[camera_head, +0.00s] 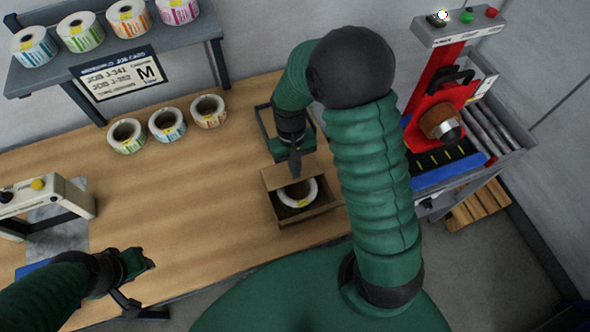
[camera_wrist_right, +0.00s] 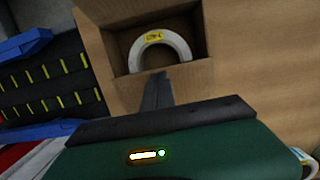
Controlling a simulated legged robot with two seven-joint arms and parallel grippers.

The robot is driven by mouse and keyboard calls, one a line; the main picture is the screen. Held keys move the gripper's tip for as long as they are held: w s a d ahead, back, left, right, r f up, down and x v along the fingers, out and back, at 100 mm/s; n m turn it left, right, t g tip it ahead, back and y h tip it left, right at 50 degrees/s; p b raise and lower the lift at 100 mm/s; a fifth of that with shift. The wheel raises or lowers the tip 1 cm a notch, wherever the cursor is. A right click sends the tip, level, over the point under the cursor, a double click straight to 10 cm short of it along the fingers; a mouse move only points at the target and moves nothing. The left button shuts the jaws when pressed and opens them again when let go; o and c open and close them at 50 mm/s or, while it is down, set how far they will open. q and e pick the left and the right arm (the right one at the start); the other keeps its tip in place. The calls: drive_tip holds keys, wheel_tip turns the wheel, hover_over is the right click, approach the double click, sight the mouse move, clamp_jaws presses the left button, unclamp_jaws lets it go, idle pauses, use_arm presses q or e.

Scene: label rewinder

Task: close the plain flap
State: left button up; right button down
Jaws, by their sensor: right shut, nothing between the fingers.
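An open cardboard box (camera_head: 318,222) stands on the table with a white label roll (camera_head: 297,193) inside; the roll bears a yellow label. A plain brown flap (camera_head: 276,178) shows at the box's far side in the head view. In the right wrist view the box (camera_wrist_right: 115,45) holds the roll (camera_wrist_right: 146,48), and a plain flap (camera_wrist_right: 198,78) lies behind my fingers. My right gripper (camera_head: 295,172) is shut and empty, its tips over the far side of the box; contact cannot be told. My left gripper (camera_head: 140,300) is low at the left, away from the box; its jaw opening is unclear.
Three label rolls (camera_head: 167,124) stand on the table behind, with more on the shelf (camera_head: 60,60) above. A dark-framed tray (camera_head: 264,122) sits behind the box. The red machine (camera_head: 425,100) is at the right. A white-framed device (camera_head: 50,195) stands left. The table's middle is clear.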

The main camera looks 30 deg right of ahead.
sight(297, 182)
drive_tip(key=shift+s+d+f, duration=0.15)
drive_tip(key=shift+s+f, duration=0.25)
drive_tip(key=shift+f, duration=0.15)
drive_tip(key=shift+w+a+f, duration=0.15)
drive_tip(key=shift+a, duration=0.2)
drive_tip(key=shift+s+a+f, duration=0.15)
drive_tip(key=shift+s+f, duration=0.25)
drive_tip(key=shift+f, duration=0.2)
drive_tip(key=shift+s, duration=0.1)
